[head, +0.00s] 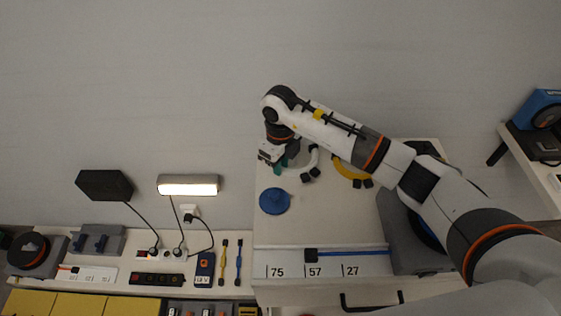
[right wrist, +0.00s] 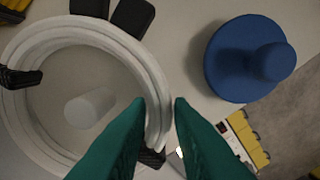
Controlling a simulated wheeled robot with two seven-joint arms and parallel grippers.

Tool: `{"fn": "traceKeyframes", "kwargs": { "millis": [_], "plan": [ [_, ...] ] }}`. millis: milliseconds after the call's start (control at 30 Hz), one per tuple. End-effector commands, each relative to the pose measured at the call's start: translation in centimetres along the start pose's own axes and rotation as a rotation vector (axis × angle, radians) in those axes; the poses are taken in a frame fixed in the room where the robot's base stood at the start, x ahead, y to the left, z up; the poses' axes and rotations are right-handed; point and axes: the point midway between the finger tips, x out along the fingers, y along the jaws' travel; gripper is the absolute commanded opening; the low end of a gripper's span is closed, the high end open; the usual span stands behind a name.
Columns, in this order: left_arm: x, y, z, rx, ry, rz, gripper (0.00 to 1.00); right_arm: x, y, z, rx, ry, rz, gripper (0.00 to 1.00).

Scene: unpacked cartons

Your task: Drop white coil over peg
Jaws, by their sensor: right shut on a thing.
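The white coil (right wrist: 112,40) is a ring of several turns with black ties and black plug ends. In the head view its right part (head: 312,157) shows beside my right gripper (head: 271,163), and the rest is hidden. My right gripper, with teal fingers (right wrist: 160,103) in the right wrist view, is shut on the coil's side. A blue peg on a round blue base (head: 274,201) stands in front of the gripper. It also shows apart from the coil in the right wrist view (right wrist: 268,62). A pale grey cylinder (right wrist: 90,107) shows through the coil's opening. My left gripper is not in view.
A yellow coil (head: 347,172) lies right of the white one, partly behind my right arm.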

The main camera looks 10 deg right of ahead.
Motion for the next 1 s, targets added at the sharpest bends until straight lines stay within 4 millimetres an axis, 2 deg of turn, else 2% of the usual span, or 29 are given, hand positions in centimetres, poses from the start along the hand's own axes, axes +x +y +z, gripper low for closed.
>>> {"fn": "traceKeyframes", "kwargs": {
  "millis": [767,800,933,1000],
  "plan": [
    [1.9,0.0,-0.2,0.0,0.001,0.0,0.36,2.4,0.0,0.0,0.0,0.0,0.0,0.0],
    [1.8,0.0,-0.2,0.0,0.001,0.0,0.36,2.3,0.0,0.0,0.0,0.001,0.0,0.23],
    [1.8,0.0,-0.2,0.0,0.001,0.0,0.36,2.3,0.0,0.0,0.0,0.001,0.0,0.44],
    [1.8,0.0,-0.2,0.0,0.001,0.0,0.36,2.3,0.0,0.0,0.0,0.0,0.0,0.45]
  ]
}}
